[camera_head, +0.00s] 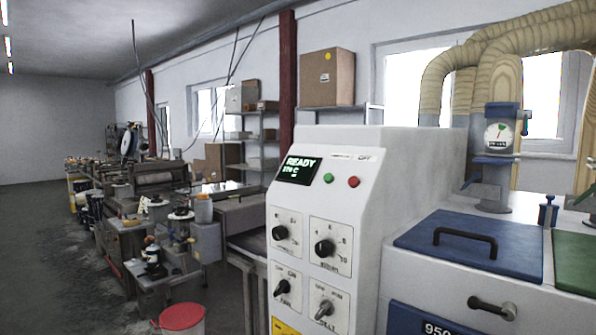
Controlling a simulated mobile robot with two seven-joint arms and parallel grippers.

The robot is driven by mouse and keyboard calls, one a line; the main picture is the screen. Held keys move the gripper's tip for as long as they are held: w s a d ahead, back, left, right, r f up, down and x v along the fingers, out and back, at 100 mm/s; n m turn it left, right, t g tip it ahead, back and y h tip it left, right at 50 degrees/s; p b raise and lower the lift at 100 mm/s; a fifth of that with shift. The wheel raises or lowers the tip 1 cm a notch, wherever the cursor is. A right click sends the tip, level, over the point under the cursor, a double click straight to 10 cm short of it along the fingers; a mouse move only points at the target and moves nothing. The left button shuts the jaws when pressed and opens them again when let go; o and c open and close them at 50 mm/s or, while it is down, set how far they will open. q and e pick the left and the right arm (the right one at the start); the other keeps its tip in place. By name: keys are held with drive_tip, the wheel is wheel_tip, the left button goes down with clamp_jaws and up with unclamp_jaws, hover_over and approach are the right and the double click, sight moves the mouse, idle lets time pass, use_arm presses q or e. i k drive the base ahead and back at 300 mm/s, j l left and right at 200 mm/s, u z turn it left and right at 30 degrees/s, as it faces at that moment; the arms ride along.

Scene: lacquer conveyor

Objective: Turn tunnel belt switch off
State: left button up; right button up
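A white control panel (300,215) stands at the center of the view, facing me at an angle. Its lower right rotary switch (323,309), a grey lever whose label appears to read BELT, sits slanted on a white plate. The small marks above it are too blurred to read, so I cannot tell its setting. A black switch (280,288) labeled FAN sits to its left. Neither of my grippers shows in this view, and nothing touches the panel.
Above the switches are two black dials (324,248), a green button (328,179), a red button (353,182) and a lit READY display (299,171). A blue lid (470,240) adjoins on the right. A red-topped bucket (182,317) stands on the floor left.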

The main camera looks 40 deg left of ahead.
sight(327, 308)
drive_tip(key=j+z, duration=0.2)
drive_tip(key=j, duration=0.25)
drive_tip(key=j+z, duration=0.25)
drive_tip(key=j, duration=0.15)
drive_tip(key=k+j+z, duration=0.2)
drive_tip(key=j, duration=0.2)
drive_tip(key=i+j, duration=0.25)
drive_tip(key=i, duration=0.2)
drive_tip(key=i+j+u, duration=0.1)
drive_tip(key=u, duration=0.95)
